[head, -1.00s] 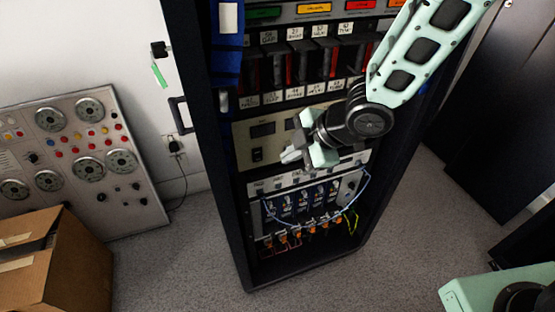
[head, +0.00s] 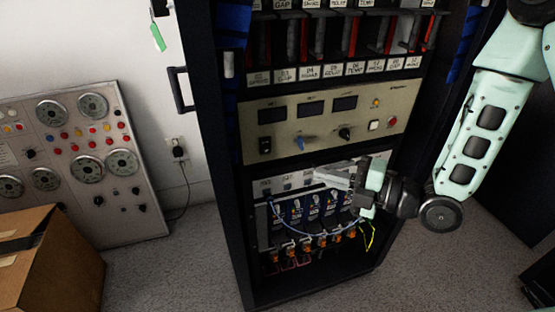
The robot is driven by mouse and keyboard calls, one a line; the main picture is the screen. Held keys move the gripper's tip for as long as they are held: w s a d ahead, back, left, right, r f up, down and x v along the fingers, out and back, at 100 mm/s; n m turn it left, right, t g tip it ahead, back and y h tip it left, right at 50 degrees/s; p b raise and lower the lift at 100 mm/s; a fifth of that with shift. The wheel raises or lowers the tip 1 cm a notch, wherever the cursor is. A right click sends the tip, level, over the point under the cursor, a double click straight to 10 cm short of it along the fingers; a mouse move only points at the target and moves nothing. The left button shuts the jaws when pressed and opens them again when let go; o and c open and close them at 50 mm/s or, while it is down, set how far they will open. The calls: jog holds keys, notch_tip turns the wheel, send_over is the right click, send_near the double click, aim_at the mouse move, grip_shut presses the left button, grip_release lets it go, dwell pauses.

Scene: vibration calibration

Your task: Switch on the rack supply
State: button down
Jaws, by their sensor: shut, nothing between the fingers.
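The rack supply (head: 340,127) is a beige panel in the middle of the black rack, in the head view. It has dark display windows, a black rocker switch (head: 265,146) at its lower left, a blue knob, a black knob, a white button and a red button (head: 392,122). Which way the rocker is set is too small to tell. My gripper (head: 332,178) is shut and empty, pointing left. It is below the supply, in front of the grey panel under it, to the right of and lower than the rocker switch. I cannot tell whether it touches that panel.
Blue and white cables (head: 322,229) loop across the lower panel close to my gripper. Labelled modules (head: 335,70) fill the rack above the supply. A gauge panel (head: 68,165) and a cardboard box (head: 60,265) stand at the left. A rack handle (head: 181,90) sticks out at the left.

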jog(key=b, duration=1)
send_near(266, 146)
jog(key=s+a+f, duration=0.1)
jog(key=a+f, duration=0.1)
jog(key=a, duration=0.3)
jog(key=shift+w+a, duration=0.3)
jog(key=shift+w, duration=0.55)
jog(key=shift+w+a, duration=0.3)
jog(key=shift+w, duration=0.5)
